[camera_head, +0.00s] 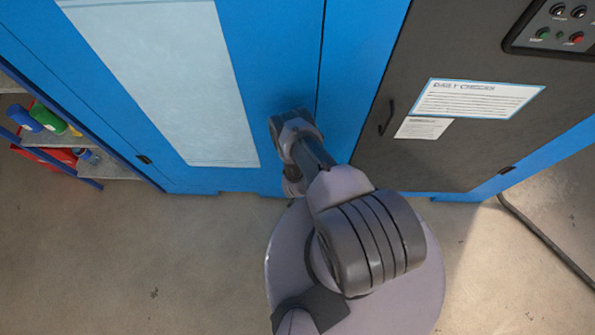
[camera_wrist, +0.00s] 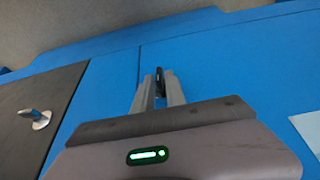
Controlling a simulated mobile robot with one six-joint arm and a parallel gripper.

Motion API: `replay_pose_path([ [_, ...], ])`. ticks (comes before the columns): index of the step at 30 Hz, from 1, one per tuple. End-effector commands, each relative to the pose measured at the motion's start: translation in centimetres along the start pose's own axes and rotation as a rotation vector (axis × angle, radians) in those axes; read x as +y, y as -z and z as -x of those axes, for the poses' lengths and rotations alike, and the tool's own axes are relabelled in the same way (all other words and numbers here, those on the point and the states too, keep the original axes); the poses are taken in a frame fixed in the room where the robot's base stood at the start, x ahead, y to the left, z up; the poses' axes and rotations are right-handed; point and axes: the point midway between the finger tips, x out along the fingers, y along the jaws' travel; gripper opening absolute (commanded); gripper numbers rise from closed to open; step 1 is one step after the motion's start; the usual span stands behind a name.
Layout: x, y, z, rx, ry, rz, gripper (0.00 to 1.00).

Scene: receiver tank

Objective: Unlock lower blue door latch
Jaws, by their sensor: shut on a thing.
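The tall blue door (camera_head: 270,50) stands in front of me, and its lower part shows in the wrist view (camera_wrist: 225,70). A small dark latch (camera_wrist: 161,78) sits at the door's seam in the wrist view. My gripper (camera_wrist: 159,88) has one finger on each side of the latch and is shut on it. The fingers cover part of the latch, so its exact turn is hard to tell. In the head view my arm hides the latch and the fingertips.
A dark grey door (camera_head: 450,105) with a handle (camera_head: 387,117) and paper notices (camera_head: 475,99) stands to the right. A shelf with bottles (camera_head: 48,117) is at the left. A hose (camera_head: 545,238) lies on the right floor. The front left floor is clear.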

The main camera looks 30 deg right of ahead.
Motion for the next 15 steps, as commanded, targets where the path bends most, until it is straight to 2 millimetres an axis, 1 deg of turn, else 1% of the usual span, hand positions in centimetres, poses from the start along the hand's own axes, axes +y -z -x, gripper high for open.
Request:
replay_pose_path([
  [12,0.0,-0.02,-0.03,0.0,0.0,0.0,0.0],
  [13,0.0,-0.02,-0.03,0.0,0.0,0.0,0.2],
  [15,0.0,-0.01,-0.03,0.0,0.0,0.0,0.3],
])
